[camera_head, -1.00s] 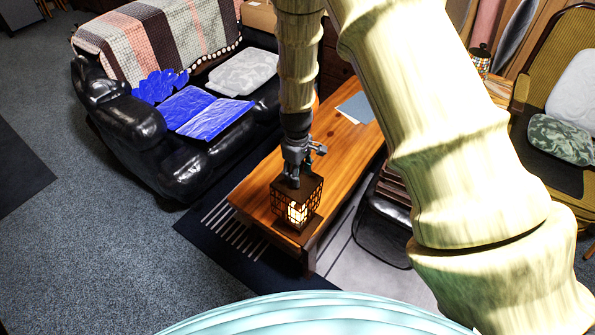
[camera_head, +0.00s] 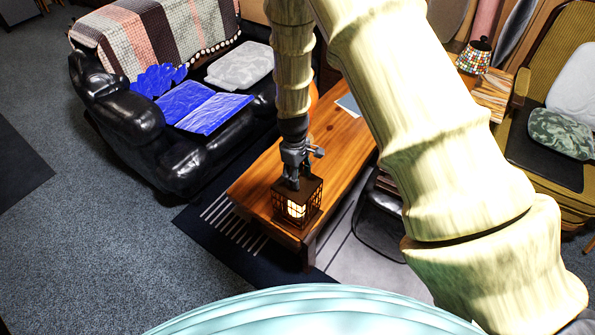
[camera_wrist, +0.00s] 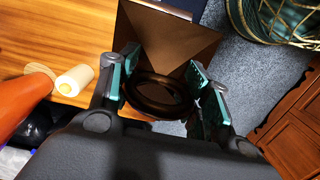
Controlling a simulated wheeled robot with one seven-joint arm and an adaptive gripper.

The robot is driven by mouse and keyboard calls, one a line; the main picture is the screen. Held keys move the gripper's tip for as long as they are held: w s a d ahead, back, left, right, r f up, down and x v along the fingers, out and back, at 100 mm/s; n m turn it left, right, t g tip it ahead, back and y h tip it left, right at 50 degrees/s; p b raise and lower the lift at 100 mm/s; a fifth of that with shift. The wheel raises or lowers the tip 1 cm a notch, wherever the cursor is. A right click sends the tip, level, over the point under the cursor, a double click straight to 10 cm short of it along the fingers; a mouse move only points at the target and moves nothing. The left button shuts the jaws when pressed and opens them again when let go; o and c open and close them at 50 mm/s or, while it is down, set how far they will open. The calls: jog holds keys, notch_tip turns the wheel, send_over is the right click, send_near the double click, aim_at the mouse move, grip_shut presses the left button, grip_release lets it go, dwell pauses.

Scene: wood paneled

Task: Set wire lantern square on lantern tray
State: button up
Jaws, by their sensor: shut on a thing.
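The wire lantern (camera_head: 298,206) is a dark, square cage with a glowing light inside, at the near end of the wooden table. In the wrist view its brown pyramid top (camera_wrist: 172,38) and dark ring handle (camera_wrist: 140,88) show. My gripper (camera_head: 292,180) is above it, and in the wrist view its fingers (camera_wrist: 160,92) are on both sides of the ring, shut on the lantern. The lantern looks upright. I cannot tell whether its base touches the table, and I cannot make out a lantern tray; the lantern and gripper cover that spot.
A black sofa (camera_head: 170,155) stands left. A wire basket (camera_wrist: 280,18) and carved wooden furniture (camera_wrist: 293,125) show at right in the wrist view.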

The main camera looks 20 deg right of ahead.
jog(key=shift+f+b, duration=0.5)
jog(key=shift+f, duration=1.6)
jog(key=o, duration=1.4)
jog(key=shift+o, duration=0.2)
jog(key=o, duration=0.3)
jog(key=shift+r, duration=0.15)
jog(key=r, duration=1.1)
jog(key=shift+w+a+r, duration=0.2)
jog(key=shift+w+r, duration=0.1)
jog(key=shift+r, duration=0.05)
